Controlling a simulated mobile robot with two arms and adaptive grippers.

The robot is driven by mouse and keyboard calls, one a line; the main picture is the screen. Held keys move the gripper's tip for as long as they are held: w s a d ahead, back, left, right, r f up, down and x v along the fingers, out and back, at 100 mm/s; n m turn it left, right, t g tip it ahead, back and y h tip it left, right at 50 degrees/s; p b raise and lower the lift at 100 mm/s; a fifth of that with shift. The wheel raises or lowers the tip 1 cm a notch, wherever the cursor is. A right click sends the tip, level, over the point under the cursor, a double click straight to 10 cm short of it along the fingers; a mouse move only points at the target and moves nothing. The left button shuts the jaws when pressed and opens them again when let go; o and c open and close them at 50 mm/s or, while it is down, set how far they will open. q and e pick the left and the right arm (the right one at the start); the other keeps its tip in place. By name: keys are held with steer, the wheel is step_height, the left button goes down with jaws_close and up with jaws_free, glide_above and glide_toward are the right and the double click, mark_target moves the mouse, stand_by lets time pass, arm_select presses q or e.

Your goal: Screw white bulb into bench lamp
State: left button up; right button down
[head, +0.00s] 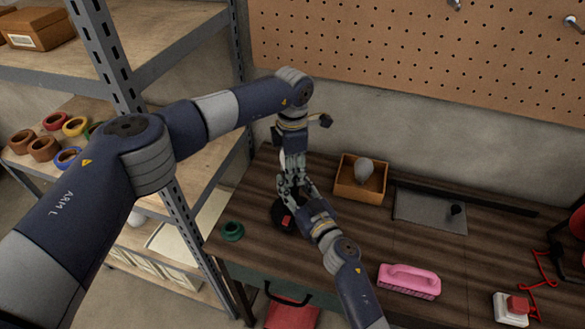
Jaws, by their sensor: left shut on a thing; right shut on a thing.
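The bench lamp shows as a dark round base (283,217) with a red switch on the workbench, mostly behind my grippers. My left gripper (295,188) points down above the base and is shut. A sliver of something white, seemingly the white bulb (282,157), shows beside it; the rest is hidden. My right gripper (308,203) comes in from the lower right and is shut close to the left one, right at the lamp. Its grip point is hidden, seemingly on the lamp. I cannot tell whether bulb and socket touch.
A wooden box (346,190) behind holds a greyish bulb (364,169). A grey plate (420,212), a pink brush (409,280), a red-buttoned switch box (510,312) and a green ring (232,231) lie on the workbench (355,235). A metal shelf stands left.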

arm_select(q)
steer(key=m, duration=0.5)
steer(key=shift+w+a, duration=0.1)
steer(key=m, duration=0.4)
steer(key=shift+r, duration=0.1)
steer(key=o, duration=1.2)
